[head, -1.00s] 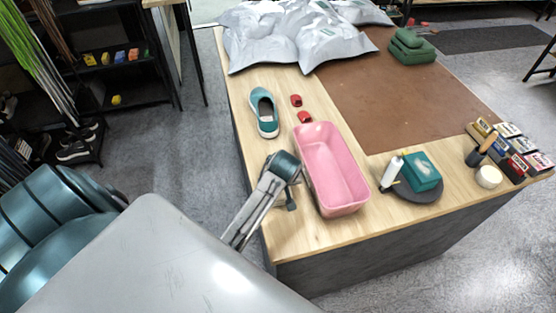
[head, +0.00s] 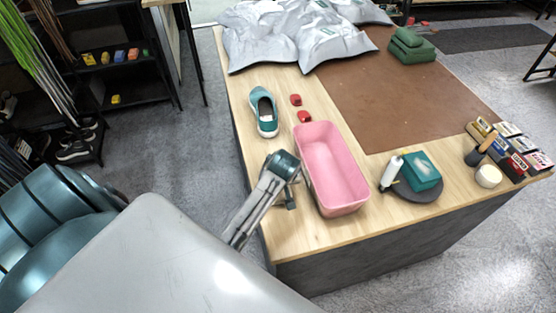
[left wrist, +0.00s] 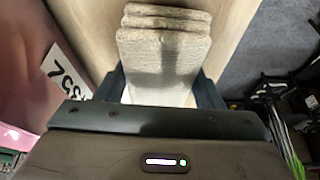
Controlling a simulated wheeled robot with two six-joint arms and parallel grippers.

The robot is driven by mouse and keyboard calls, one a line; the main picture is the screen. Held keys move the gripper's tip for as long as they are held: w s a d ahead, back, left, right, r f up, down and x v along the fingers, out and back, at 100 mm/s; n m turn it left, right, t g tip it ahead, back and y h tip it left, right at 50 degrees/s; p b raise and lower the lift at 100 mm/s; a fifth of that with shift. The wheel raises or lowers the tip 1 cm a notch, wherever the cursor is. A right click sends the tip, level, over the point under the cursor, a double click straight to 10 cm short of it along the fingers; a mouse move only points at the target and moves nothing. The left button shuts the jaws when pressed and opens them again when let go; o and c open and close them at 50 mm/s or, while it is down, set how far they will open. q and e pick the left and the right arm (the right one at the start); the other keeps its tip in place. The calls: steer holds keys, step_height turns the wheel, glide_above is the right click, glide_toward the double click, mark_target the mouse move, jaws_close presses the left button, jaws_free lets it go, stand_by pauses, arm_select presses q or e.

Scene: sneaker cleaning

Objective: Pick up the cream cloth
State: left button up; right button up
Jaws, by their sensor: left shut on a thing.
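The cream cloth (left wrist: 163,45) is a folded, thick beige stack in the left wrist view. It sits between the two dark fingers of my left gripper (left wrist: 160,92), which is shut on it. In the head view my left gripper (head: 290,198) is low over the wooden table, just left of the pink bin. The cloth cannot be made out there, hidden by the gripper. My right gripper is in neither view.
The pink bin (head: 333,172) stands close to the right of my left gripper. A teal shoe (head: 264,112) and two red pieces (head: 304,117) lie behind. The front wood is clear.

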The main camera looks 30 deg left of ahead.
arm_select(q)
steer(key=shift+r, duration=0.3)
step_height(320, 180, up, 2)
steer(key=shift+r+b, duration=0.15)
steer(key=shift+b, duration=0.9)
steer(key=s+r+b, duration=0.1)
steer(key=s+b, duration=0.3)
steer(key=s, duration=1.2)
steer(key=shift+a+r+b, duration=0.15)
steer(key=shift+r+b, duration=0.15)
steer(key=shift+b, duration=0.1)
